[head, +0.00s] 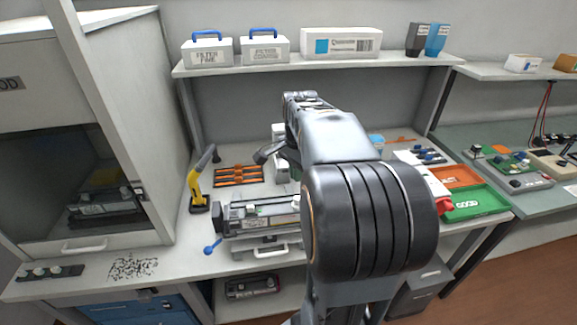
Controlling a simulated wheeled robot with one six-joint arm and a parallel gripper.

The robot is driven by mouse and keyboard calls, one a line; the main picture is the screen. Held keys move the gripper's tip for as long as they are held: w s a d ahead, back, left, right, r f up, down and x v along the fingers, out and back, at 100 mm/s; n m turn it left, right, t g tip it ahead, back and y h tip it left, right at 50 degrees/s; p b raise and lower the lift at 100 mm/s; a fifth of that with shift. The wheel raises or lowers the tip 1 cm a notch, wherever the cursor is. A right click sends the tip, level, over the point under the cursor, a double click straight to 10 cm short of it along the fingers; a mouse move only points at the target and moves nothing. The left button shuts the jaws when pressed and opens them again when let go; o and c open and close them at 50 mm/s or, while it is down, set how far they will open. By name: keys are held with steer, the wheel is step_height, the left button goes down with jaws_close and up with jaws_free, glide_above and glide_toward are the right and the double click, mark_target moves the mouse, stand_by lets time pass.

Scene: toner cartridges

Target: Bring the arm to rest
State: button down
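My arm (345,140) rises through the middle of the head view and reaches out over the workbench (205,235). Its large dark joint fills the lower centre. Whether the gripper touches or holds anything does not show.
A yellow hand tool (196,190) stands on the bench at left, near an orange tool tray (238,175). A glass-fronted cabinet (70,130) is at left. An orange tray (456,177) and green GOOD tray (476,203) lie right. A shelf (300,66) with boxes spans the back.

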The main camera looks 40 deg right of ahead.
steer(key=shift+w+d+f+n, duration=0.1)
steer(key=shift+w+f+n, duration=0.15)
steer(key=shift+n, duration=0.65)
steer(key=s+a+f+n+t, duration=0.2)
steer(key=s+a+n, duration=0.1)
steer(key=a+n, duration=0.4)
steer(key=s+a+f+n+t, duration=0.2)
steer(key=s+a+n, duration=0.2)
steer(key=a+n, duration=0.4)
steer(key=a, duration=0.3)
steer(key=shift+s+n, duration=0.15)
steer(key=shift+n, duration=0.15)
steer(key=shift+a, duration=0.2)
